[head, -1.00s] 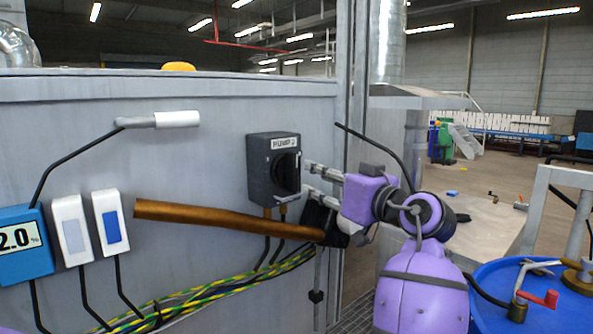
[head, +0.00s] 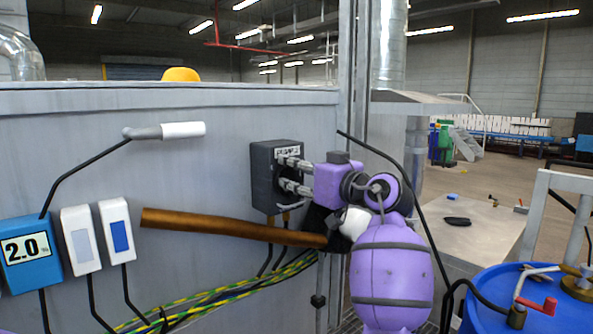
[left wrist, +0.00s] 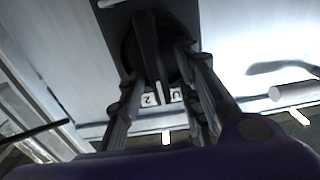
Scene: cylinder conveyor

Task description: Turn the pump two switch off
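The pump two switch is a dark grey box (head: 264,180) on the grey panel, with a label reading roughly "PUMP 2" near its top. Its black rotary knob (left wrist: 150,48) shows in the left wrist view; in the head view my fingers mostly cover it. My left gripper (head: 284,173) is at the front of the box. In the left wrist view its two fingers (left wrist: 158,68) are apart, one on each side of the knob's raised handle. Gaps seem to show beside the handle, but contact at the tips is hard to tell. My right gripper is not in view.
A copper pipe (head: 225,226) and yellow-green cables (head: 205,301) run below the box. Two white switches (head: 117,232) and a blue "2.0" display (head: 28,255) are at left. A blue drum (head: 490,310) stands at lower right.

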